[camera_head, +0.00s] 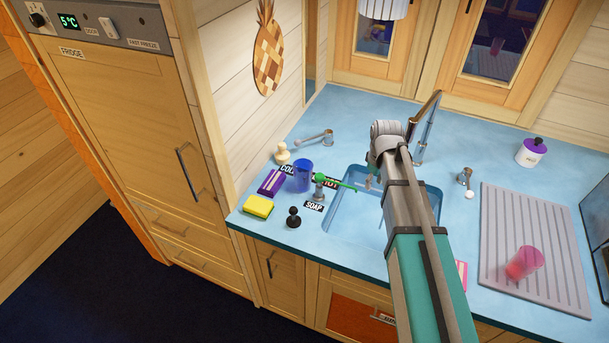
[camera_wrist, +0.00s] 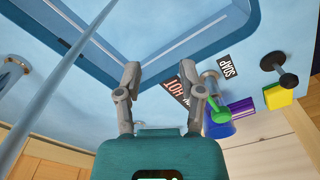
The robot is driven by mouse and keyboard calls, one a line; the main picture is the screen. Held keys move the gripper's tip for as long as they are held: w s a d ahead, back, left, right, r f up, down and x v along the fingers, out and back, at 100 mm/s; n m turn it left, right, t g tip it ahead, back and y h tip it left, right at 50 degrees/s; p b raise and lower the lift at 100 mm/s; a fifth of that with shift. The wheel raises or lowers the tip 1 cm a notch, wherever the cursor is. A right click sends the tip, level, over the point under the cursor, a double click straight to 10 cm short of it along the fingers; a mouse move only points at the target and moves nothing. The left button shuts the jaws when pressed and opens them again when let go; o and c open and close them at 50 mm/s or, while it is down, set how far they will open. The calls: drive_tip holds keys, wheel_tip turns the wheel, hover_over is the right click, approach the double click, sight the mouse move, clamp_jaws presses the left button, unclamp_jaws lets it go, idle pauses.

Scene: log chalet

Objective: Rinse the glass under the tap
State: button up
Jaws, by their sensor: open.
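A pink see-through glass (camera_head: 523,263) lies or leans on the ribbed grey drainer at the right; its exact pose is hard to tell. A blue see-through cup (camera_head: 303,175) stands left of the sink and shows partly in the wrist view (camera_wrist: 218,129). The tall metal tap (camera_head: 428,125) rises behind the sink (camera_head: 340,215), which my arm partly covers. My gripper is over the sink area, mostly hidden by my arm in the head view. In the wrist view my gripper (camera_wrist: 160,70) has its fingers apart with nothing between them.
Levers flank the tap, left (camera_head: 315,138) and right (camera_head: 465,182). A white purple-topped jar (camera_head: 531,152) stands behind the drainer (camera_head: 500,240).

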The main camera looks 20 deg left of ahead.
drive_tip(key=a+r+n+p, duration=0.2)
drive_tip(key=a+n, duration=0.3)
drive_tip(key=a, duration=0.7)
drive_tip(key=a+r+n+p, duration=0.3)
drive_tip(key=a+n, duration=0.2)
drive_tip(key=a, duration=0.7)
drive_tip(key=shift+s+r, duration=0.25)
drive_tip(key=shift+s, duration=0.05)
drive_tip(key=shift+f, duration=0.1)
drive_tip(key=f+b, duration=0.2)
drive_tip(key=b, duration=0.1)
drive_tip(key=f+b, duration=0.2)
drive_tip(key=f, duration=0.1)
drive_tip(key=f+b, duration=0.3)
drive_tip(key=shift+w+f+b, duration=0.2)
drive_tip(key=shift+w+b, duration=0.05)
drive_tip(key=shift+b, duration=0.05)
drive_tip(key=shift+f, duration=0.15)
drive_tip(key=b, duration=0.5)
hover_over(302, 190)
drive_tip(key=shift+a+f, duration=0.1)
drive_tip(key=shift+f, duration=2.35)
clamp_jaws()
